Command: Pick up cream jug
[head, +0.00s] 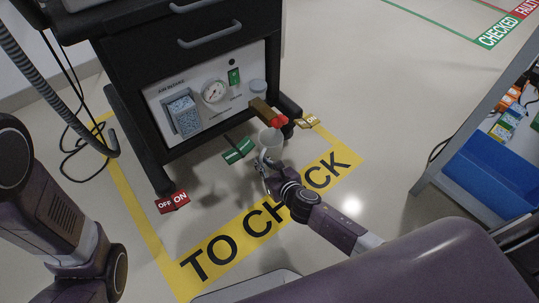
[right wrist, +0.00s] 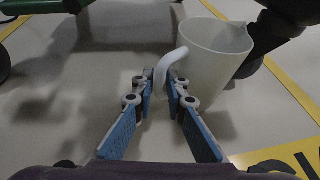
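The cream jug (head: 270,144) is a pale, tapered cup with a spout and a looped handle. It is in front of the dark cart in the head view, and large at upper right in the right wrist view (right wrist: 215,50). My right gripper (head: 265,163) is at its near side. In the right wrist view the fingertips (right wrist: 162,84) are close together on both sides of the handle, seemingly touching it. The jug looks about upright; I cannot tell whether its base touches the floor. My left arm shows at the left, its gripper out of view.
The dark cart (head: 165,62) with a gauge panel stands behind the jug. Red (head: 172,202), green (head: 239,150) and yellow (head: 307,121) tags are near its base. A shelf with a blue bin (head: 490,178) stands right. The marked floor in front is mostly clear.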

